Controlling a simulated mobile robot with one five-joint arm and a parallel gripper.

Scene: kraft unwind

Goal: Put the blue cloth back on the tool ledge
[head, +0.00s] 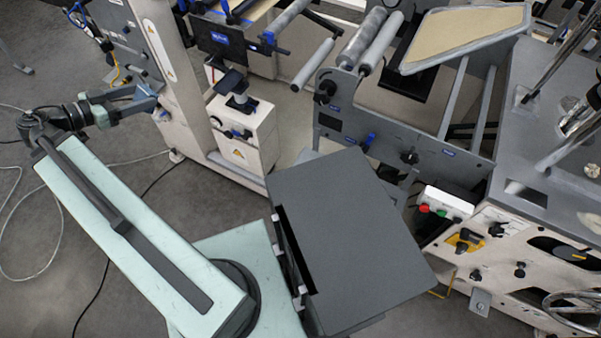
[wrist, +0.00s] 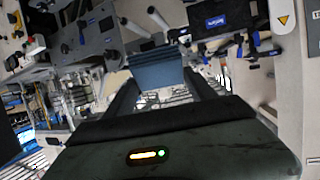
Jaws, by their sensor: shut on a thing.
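My gripper (wrist: 157,80) is shut on the blue cloth (wrist: 156,68), which shows as a flat, dull blue piece between the two dark fingers in the wrist view. It is held up in the air, apart from the machinery behind it. In the head view my arm reaches to the upper left, and my gripper (head: 148,98) is small there, in front of a pale machine frame. The cloth cannot be told clearly from the gripper in that view. I cannot tell for certain which surface is the tool ledge.
A dark panel with a blue label (head: 220,38) is right of my gripper, above a white box unit (head: 243,130). Rollers (head: 370,42) and a control cabinet (head: 520,235) stand at the right. Cables lie on the grey floor (head: 130,215), which is otherwise open at the left.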

